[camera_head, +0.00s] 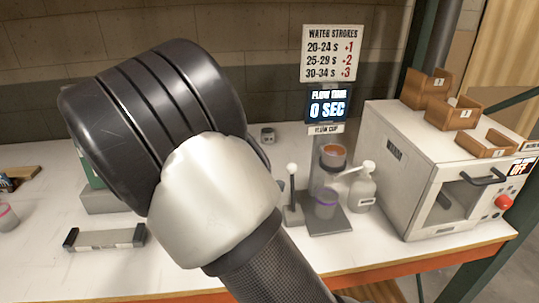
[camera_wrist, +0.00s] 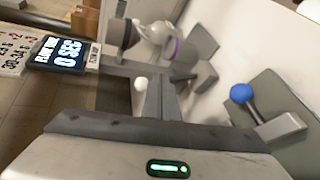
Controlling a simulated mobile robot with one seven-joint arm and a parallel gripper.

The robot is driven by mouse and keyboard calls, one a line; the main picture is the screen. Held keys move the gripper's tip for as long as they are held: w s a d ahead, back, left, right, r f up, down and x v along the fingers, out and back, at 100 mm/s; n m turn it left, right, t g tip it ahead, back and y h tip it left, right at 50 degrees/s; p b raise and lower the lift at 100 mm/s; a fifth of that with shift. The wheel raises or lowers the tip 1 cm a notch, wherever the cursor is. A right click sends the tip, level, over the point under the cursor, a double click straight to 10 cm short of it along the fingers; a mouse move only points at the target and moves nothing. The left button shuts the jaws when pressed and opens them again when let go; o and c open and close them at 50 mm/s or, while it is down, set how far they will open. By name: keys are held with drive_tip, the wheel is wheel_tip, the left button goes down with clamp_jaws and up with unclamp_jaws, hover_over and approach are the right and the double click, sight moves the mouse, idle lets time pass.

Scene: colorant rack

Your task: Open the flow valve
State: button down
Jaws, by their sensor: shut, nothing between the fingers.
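The flow cup stand stands at mid right in the head view, with an orange-filled cup (camera_head: 333,153) on top and a purple-ringed cup (camera_head: 326,204) below. Beside it on the left is a lever with a white ball knob (camera_head: 292,168). This white knob (camera_wrist: 140,84) also shows in the wrist view, just left of my fingertips. My gripper (camera_wrist: 160,90) is shut and empty, close to the white knob; I cannot tell whether they touch. In the head view my arm hides the gripper. A second lever with a blue knob (camera_wrist: 242,93) shows right of my gripper in the wrist view.
A display (camera_head: 329,107) reads 0 SEC behind the stand. A white bottle (camera_head: 362,187) stands right of the cups. A large white machine (camera_head: 400,175) bears wooden bins (camera_head: 452,112). A grey tray (camera_head: 105,238) lies at the left front.

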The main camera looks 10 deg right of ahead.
drive_tip(key=w+a+n+t+h, duration=0.1)
drive_tip(key=w+a+n+t, duration=0.1)
drive_tip(key=a, duration=0.3)
drive_tip(key=shift+w+a+t, duration=0.4)
drive_tip(key=shift+w+t, duration=0.2)
drive_tip(key=shift+t, duration=0.2)
drive_tip(key=shift+d+r, duration=0.1)
drive_tip(key=x, duration=1)
drive_tip(key=shift+r, duration=0.15)
drive_tip(key=shift+s+h, duration=0.1)
drive_tip(key=shift+h, duration=0.2)
drive_tip(key=s+r+m+t+h+b, duration=0.1)
drive_tip(key=s+m+b, duration=0.4)
drive_tip(key=s, duration=0.5)
drive_tip(key=shift+s+m+h+b, duration=0.3)
drive_tip(key=shift+s+h+b, duration=0.05)
drive_tip(key=shift+h+b, duration=0.45)
drive_tip(key=shift+s+f, duration=0.1)
